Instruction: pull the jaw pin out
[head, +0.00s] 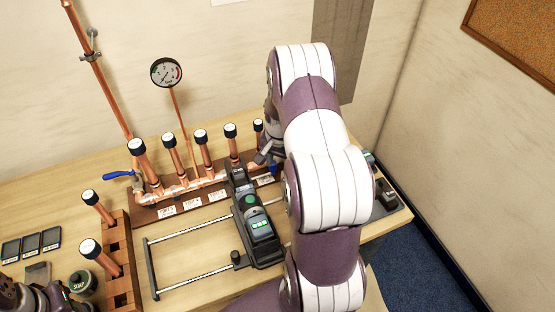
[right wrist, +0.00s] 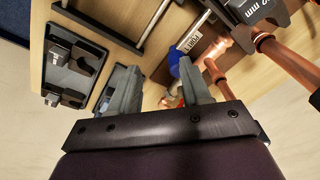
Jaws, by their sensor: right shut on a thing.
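The press tool (head: 256,222), dark with a green button and lit green display, lies on the bench in front of the copper manifold (head: 182,190). Its jaw head (head: 238,180) points to the back, and part of it shows at the top right of the right wrist view (right wrist: 262,8). I cannot make out the jaw pin. My right gripper (head: 262,157) is just right of the jaw head, apart from it, over the manifold's right end. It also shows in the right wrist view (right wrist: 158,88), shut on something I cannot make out. My left gripper (head: 22,296) is partly cut off at bottom left.
Several black-capped copper stubs rise from the manifold, with a gauge (head: 166,73) behind. A wooden block (head: 118,270) with capped stubs and a metal rail frame (head: 150,262) stand at front left. A black tray (right wrist: 72,70) with dark parts lies beyond the gripper. My right arm hides the bench's right part.

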